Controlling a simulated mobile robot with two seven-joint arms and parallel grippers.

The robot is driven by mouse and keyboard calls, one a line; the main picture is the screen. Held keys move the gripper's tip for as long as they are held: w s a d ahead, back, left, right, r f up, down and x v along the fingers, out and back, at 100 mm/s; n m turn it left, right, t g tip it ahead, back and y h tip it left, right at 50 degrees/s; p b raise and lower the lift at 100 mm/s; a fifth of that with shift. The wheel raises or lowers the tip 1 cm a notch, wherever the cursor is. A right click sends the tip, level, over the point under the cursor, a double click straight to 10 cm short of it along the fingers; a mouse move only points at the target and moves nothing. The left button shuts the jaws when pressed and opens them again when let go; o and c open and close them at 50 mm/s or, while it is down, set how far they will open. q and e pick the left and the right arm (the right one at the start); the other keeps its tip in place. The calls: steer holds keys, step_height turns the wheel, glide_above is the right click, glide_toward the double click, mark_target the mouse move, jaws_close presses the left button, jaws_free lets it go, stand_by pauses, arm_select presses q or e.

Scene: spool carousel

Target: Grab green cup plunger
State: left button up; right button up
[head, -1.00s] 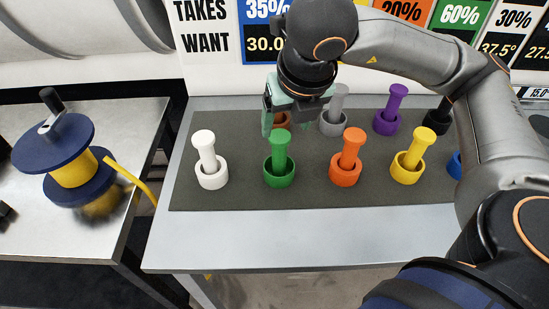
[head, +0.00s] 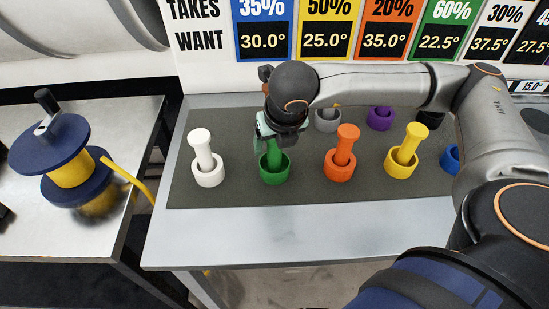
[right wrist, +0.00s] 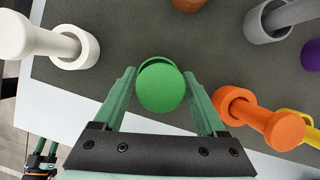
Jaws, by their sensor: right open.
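The green plunger (head: 275,150) stands upright in its green cup (head: 275,173) in the front row on the dark mat, between the white and orange ones. My right gripper (head: 268,138) is above and around the top of the green plunger. In the right wrist view, the round green plunger head (right wrist: 160,90) sits between the two open green fingers (right wrist: 160,78), with a gap on both sides. The green cup is mostly hidden below the head there. My left gripper (right wrist: 43,150) shows small at the lower left of the right wrist view; its jaw state is unclear.
A white cup and plunger (head: 206,165) stand to the left, an orange one (head: 342,160) and a yellow one (head: 405,158) to the right. Grey (head: 327,119) and purple (head: 380,117) ones stand behind. A blue spool (head: 58,140) sits on the left table. The table's front strip is clear.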

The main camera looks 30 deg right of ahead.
jaws_close()
stand_by(0.5)
